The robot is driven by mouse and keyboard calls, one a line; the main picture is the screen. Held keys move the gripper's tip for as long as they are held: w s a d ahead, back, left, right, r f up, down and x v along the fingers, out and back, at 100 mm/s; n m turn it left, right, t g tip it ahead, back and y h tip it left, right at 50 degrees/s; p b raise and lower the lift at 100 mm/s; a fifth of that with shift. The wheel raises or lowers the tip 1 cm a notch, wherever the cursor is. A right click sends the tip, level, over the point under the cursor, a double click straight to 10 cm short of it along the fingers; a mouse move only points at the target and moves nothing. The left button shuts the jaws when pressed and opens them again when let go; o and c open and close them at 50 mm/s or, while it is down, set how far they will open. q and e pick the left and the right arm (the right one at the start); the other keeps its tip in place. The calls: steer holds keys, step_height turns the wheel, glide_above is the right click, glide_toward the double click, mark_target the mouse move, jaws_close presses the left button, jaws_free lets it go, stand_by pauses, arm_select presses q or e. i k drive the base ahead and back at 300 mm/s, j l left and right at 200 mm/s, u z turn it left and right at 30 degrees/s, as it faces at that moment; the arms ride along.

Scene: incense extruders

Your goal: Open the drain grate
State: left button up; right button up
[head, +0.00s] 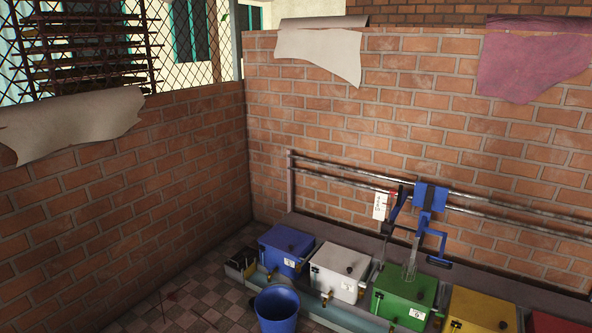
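No drain grate can be made out for certain. A small dark panel (241,262) with pale yellowish marks lies at floor level in the corner, left of the blue box. It may be the grate, but it is too small to tell, and I cannot tell whether it is open or shut. Neither of my grippers is in the head view.
Blue (286,247), white (340,272), green (403,296) and yellow (481,309) lidded boxes line the back wall. A blue bucket (277,310) stands in front. A blue device (430,197) hangs on wall rails.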

mark_target(226, 263)
steer(key=i+j+z, duration=0.4)
steer(key=i+j, duration=0.15)
steer(key=i+j+z, duration=0.15)
steer(key=j, duration=0.35)
steer(key=i+j+z, duration=0.2)
steer(key=j, duration=0.25)
steer(key=i, duration=0.1)
